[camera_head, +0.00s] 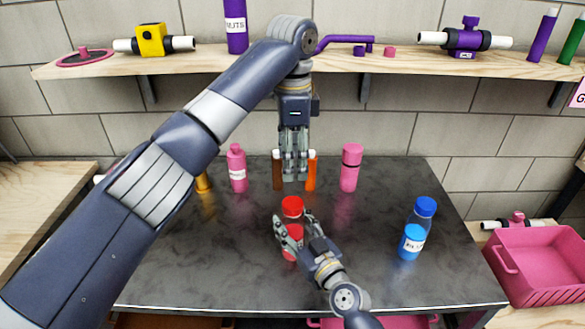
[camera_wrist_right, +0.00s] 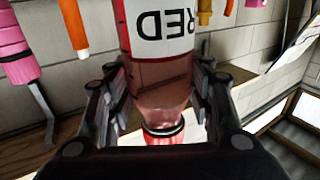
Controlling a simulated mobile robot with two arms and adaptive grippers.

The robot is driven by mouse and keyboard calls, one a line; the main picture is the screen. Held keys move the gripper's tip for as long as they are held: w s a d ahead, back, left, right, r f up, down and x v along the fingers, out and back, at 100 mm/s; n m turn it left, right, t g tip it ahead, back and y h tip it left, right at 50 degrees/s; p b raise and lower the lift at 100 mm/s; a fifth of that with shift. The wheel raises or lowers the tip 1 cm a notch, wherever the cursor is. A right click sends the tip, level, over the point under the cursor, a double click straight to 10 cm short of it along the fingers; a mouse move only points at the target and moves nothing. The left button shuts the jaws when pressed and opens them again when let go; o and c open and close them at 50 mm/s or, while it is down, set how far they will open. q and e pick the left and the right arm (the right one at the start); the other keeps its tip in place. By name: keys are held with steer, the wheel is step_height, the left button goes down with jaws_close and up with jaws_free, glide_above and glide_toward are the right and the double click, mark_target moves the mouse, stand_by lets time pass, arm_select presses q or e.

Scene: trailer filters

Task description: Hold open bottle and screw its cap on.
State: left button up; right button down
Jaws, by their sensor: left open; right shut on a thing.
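A clear bottle with red contents and a "RED" label (camera_wrist_right: 163,45) is upright in my right gripper (camera_head: 292,234). In the head view its lower red part (camera_head: 292,252) shows partly behind the fingers. A red cap (camera_head: 292,205) shows at its top; I cannot tell whether it is screwed tight. In the right wrist view, which is upside down, red also shows at the neck (camera_wrist_right: 163,130), partly hidden by the gripper. My right gripper is shut around the bottle's sides. My left gripper (camera_head: 293,176) is open, empty, pointing down behind and above the bottle.
A brown bottle (camera_head: 277,173) and an orange bottle (camera_head: 311,173) stand beside my left gripper. Pink bottles (camera_head: 237,170) (camera_head: 350,170) stand farther out. A blue-capped bottle (camera_head: 412,240) stands at right. A pink crate (camera_head: 540,265) is beyond the table's right edge. The dark tabletop (camera_head: 360,250) is mostly clear.

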steer(key=c, duration=0.7)
jaws_free()
steer(key=v, duration=1.2)
